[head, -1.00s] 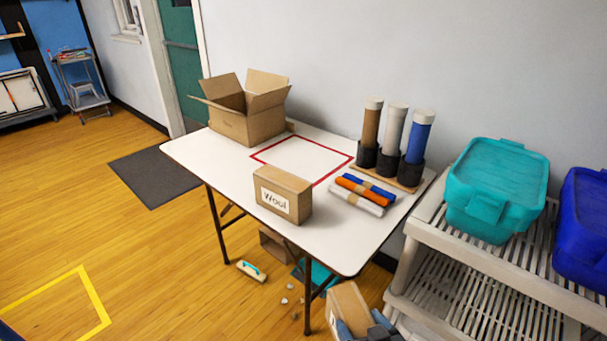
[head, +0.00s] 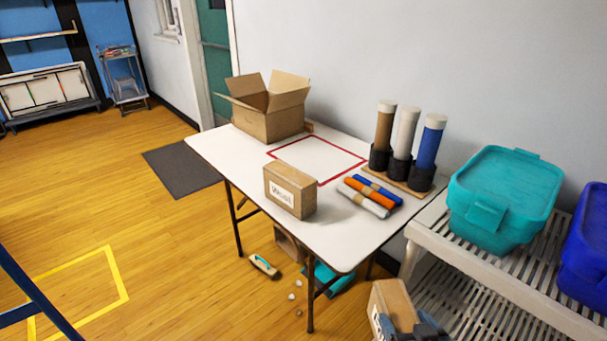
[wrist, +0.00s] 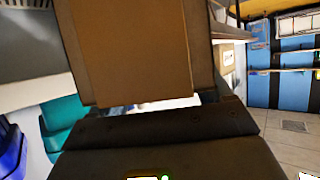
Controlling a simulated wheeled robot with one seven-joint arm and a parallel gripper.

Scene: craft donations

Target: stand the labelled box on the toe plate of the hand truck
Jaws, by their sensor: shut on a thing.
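My gripper (head: 420,328) is at the bottom edge of the head view, shut on a brown cardboard box (head: 393,302). A white label shows partly on the box's left side; its text is unreadable. The held box is off the floor, in front of the table's right end. In the wrist view the box (wrist: 130,50) fills the upper middle, against my dark gripper (wrist: 160,122). A blue slanted bar, which looks like part of the hand truck (head: 38,300), shows at the lower left of the head view. Its toe plate is out of view.
A white table (head: 335,240) carries another labelled box (head: 289,188), an open carton (head: 268,118), rolls and tubes. A grey rack (head: 500,300) with teal (head: 500,200) and blue bins stands right. A trowel-like tool (head: 264,266) lies on the floor. Floor around the yellow tape (head: 122,275) is mostly clear.

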